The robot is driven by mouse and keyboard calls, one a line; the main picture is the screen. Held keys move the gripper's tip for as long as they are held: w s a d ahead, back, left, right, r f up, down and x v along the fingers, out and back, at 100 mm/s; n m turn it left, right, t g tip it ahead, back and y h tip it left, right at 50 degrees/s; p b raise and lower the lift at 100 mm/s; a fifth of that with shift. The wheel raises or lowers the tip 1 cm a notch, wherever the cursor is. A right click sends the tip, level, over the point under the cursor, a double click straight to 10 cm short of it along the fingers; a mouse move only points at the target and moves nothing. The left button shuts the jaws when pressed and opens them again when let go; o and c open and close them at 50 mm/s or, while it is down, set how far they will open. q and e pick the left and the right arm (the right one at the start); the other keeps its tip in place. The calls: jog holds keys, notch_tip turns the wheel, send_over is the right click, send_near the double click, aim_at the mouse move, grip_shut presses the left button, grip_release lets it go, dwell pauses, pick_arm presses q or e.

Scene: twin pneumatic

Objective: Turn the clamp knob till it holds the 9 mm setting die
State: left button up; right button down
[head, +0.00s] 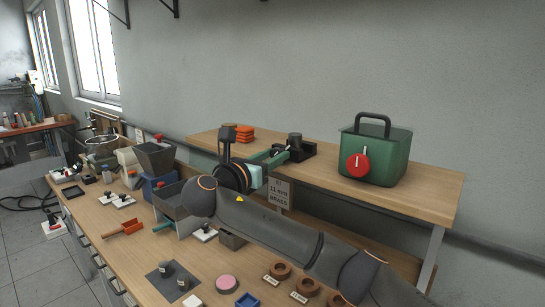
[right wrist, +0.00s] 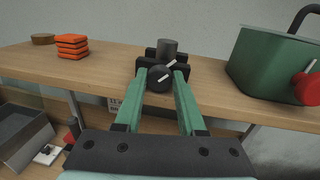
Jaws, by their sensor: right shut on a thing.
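The clamp (right wrist: 150,62) is a black block on the raised shelf, and it also shows in the head view (head: 305,150). Its round black knob (right wrist: 158,83) faces my wrist camera, with a white pointer line slanting up to the right. A dark grey cylinder (right wrist: 168,46), apparently the setting die, stands upright in the clamp; its size cannot be read. My right gripper (right wrist: 161,76), with green fingers, is shut on the knob, one finger on each side. In the head view the right gripper (head: 279,154) reaches the clamp from the left. My left gripper is not in view.
A green box (head: 378,155) with a red dial stands right of the clamp. Orange blocks (head: 244,134) lie to its left. A sign (head: 279,192) reading "11 mm BRASS" hangs below the shelf. The lower bench holds a dark mat (head: 160,284), an orange scoop (head: 124,229) and ring parts.

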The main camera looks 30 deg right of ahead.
jog(key=m, duration=0.4)
jog(key=shift+h, duration=0.3)
jog(key=c, duration=0.5)
grip_release()
jog(key=b+v, duration=0.3)
jog(key=v, duration=0.9)
jog(key=shift+s+a+f, duration=0.1)
jog(key=shift+s+a, duration=0.05)
jog(key=shift+a, duration=0.15)
